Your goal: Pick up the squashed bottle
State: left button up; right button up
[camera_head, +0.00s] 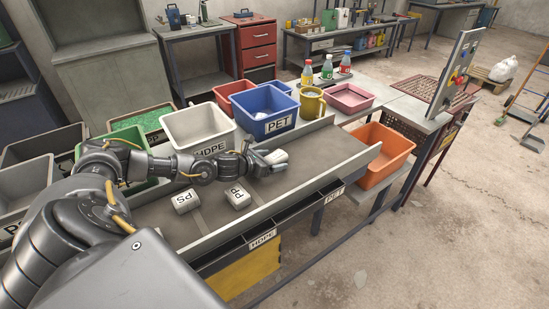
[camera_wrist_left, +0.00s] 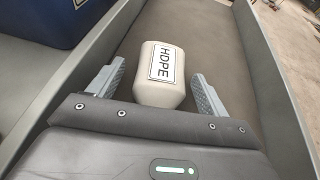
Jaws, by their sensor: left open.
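A pale, blocky container labelled HDPE (camera_wrist_left: 160,72) lies on the grey belt; it is the piece nearest my left gripper, and I cannot tell for sure whether it is the squashed bottle. My left gripper (camera_wrist_left: 157,80) is open, with one finger on each side of this container and a gap visible at both sides. In the head view the left gripper (camera_head: 266,158) is low over the belt, and the container (camera_head: 276,156) shows pale at its fingertips, partly hidden. My right gripper is not in view.
Pale blocks labelled PS (camera_head: 185,201) and PP (camera_head: 238,196) lie on the belt (camera_head: 320,150). Three upright bottles (camera_head: 327,68) stand farther back. An orange bin (camera_head: 381,150) is at the belt's right end.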

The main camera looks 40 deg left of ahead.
pick_arm(q)
jog(key=c, duration=1)
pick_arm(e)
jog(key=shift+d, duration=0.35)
pick_arm(q)
jog(key=shift+r, duration=0.2)
jog(key=shift+c, duration=0.2)
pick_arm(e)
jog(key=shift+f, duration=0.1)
